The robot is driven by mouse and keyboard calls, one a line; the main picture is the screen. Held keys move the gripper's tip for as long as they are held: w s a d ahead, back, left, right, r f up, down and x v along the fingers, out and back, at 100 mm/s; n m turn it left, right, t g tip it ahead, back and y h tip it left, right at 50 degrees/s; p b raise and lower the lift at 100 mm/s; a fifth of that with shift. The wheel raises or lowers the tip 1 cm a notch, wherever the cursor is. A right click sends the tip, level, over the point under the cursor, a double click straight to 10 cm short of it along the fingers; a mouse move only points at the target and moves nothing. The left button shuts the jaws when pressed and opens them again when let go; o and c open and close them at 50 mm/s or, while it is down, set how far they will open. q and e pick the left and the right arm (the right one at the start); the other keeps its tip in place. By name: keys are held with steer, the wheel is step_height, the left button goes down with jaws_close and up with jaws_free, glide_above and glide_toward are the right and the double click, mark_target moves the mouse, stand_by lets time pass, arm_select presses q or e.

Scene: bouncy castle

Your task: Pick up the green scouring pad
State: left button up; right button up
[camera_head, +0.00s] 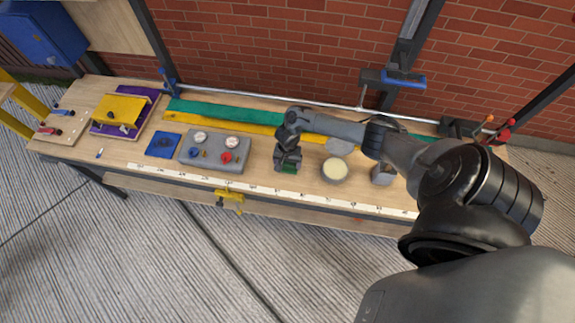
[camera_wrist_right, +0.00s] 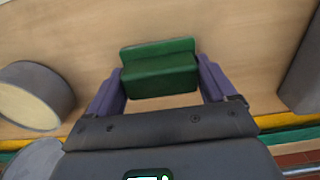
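The green scouring pad (camera_wrist_right: 160,72) lies on the wooden workbench. In the head view only a small green patch of the pad (camera_head: 289,169) shows under my right gripper (camera_head: 288,165). The fingers point down at the bench and are open. I cannot tell how far above the bench they are. My left gripper is not in either view.
A round tin with pale contents (camera_head: 335,169) stands right of my gripper. A grey box with knobs (camera_head: 215,152) stands left of it. Yellow (camera_head: 255,126) and green (camera_head: 225,111) strips lie behind. A white ruler strip (camera_head: 220,183) runs along the bench's front edge.

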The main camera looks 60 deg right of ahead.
steer(key=c, duration=0.5)
steer(key=shift+r, duration=0.15)
steer(key=shift+r, duration=0.5)
steer(key=r+p, duration=0.1)
steer(key=s+r+p, duration=0.1)
steer(key=r, duration=0.1)
steer(key=shift+d+r, duration=0.2)
steer(key=shift+r, duration=0.1)
steer(key=s+d+r, duration=0.1)
steer(key=s+r, duration=0.1)
steer(key=s, duration=0.1)
steer(key=s+d+r+p, duration=0.1)
steer(key=s+d+r, duration=0.1)
steer(key=s, duration=0.1)
steer(key=s+d+r+p, duration=0.1)
steer(key=s+r, duration=0.1)
steer(key=s, duration=0.1)
steer(key=shift+s+d, duration=0.15)
steer(key=shift+s, duration=0.25)
